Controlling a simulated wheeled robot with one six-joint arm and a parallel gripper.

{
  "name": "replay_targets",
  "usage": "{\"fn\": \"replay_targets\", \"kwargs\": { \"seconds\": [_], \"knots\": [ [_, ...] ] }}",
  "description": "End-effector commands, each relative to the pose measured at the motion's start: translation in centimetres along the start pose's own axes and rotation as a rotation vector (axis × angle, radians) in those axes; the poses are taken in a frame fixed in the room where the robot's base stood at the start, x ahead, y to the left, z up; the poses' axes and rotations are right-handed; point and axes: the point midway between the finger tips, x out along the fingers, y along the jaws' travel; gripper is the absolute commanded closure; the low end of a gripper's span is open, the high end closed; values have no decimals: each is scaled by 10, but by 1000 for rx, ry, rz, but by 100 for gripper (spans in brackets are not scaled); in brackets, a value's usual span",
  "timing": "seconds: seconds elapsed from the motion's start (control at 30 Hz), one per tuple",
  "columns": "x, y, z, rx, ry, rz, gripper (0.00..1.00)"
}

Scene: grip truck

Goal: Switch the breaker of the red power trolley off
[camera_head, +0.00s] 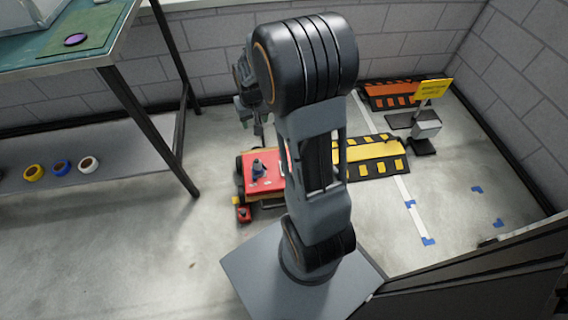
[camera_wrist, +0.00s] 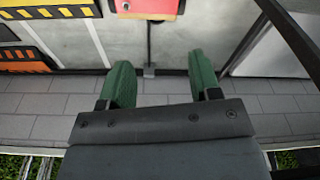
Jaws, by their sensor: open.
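The red power trolley (camera_head: 262,181) stands on the floor in the head view, partly hidden behind my arm. A dark knob-like part (camera_head: 258,168) rises from its red top; I cannot tell whether it is the breaker or how it is set. A part of the red trolley (camera_wrist: 148,8) also shows at the top edge of the wrist view. My gripper (camera_wrist: 161,70) shows two green fingers, wide apart with nothing between them. In the head view my gripper (camera_head: 258,130) is mostly hidden by the arm, above and behind the trolley.
A yellow and black ramp (camera_head: 375,158) lies right of the trolley, with an orange one (camera_head: 400,95) behind it. A yellow sign on a stand (camera_head: 432,90) stands near the wall. A workbench (camera_head: 75,60) with a lower shelf holding tape rolls (camera_head: 61,167) is at left.

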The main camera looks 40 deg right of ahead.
Motion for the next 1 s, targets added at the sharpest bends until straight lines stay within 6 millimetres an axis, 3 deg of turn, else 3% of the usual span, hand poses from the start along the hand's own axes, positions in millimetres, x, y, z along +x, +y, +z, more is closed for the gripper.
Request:
{"fn": "replay_targets", "kwargs": {
  "seconds": [0.03, 0.2, 0.5, 0.7, 1.0],
  "knots": [
    [23, 12, -10, 24, -20, 3, 43],
    [97, 48, -34, 91, -56, 9, 43],
    [216, 101, -33, 184, -106, 13, 43],
    [262, 119, -22, 220, -124, 13, 43],
    [301, 126, -13, 234, -131, 13, 43]
  ]
}}
